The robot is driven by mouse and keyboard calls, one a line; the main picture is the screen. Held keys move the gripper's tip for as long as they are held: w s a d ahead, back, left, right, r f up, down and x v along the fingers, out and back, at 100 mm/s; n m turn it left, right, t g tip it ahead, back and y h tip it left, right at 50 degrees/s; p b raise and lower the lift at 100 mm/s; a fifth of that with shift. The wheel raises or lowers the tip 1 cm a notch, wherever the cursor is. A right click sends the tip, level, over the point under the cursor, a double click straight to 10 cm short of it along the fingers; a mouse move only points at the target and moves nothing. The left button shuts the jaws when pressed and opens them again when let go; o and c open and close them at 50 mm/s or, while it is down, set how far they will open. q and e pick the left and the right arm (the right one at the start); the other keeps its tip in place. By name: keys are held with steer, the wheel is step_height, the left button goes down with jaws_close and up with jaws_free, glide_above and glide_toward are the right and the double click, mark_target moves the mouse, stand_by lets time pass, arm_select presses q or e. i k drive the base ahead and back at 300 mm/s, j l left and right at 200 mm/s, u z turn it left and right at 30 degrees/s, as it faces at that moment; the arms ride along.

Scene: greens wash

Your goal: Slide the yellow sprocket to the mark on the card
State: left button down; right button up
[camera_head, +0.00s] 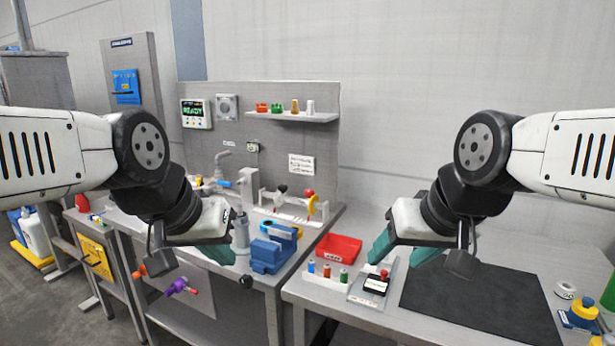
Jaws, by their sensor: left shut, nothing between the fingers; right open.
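A yellow disc-like part (312,206), which looks like the yellow sprocket, sits on a rod of a white rack (290,215) on the left bench, near a red knob (308,193). A small white card (300,164) with print too small to read is on the grey back panel above the rack. My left gripper (222,256) is shut and empty, in front of the left bench and left of the rack. My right gripper (396,262) is open and empty above the right bench, to the right of the rack. Neither touches the yellow part.
A blue vise (272,252) stands in front of the rack. A red bin (339,248), a white holder with small bottles (326,280) and a dark mat (480,303) are on the right bench. A shelf (292,116) holds several small parts. A grey tap (222,160) stands at the back left.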

mark_target(309, 204)
steer(key=i+u, duration=0.75)
steer(key=k+l, duration=0.05)
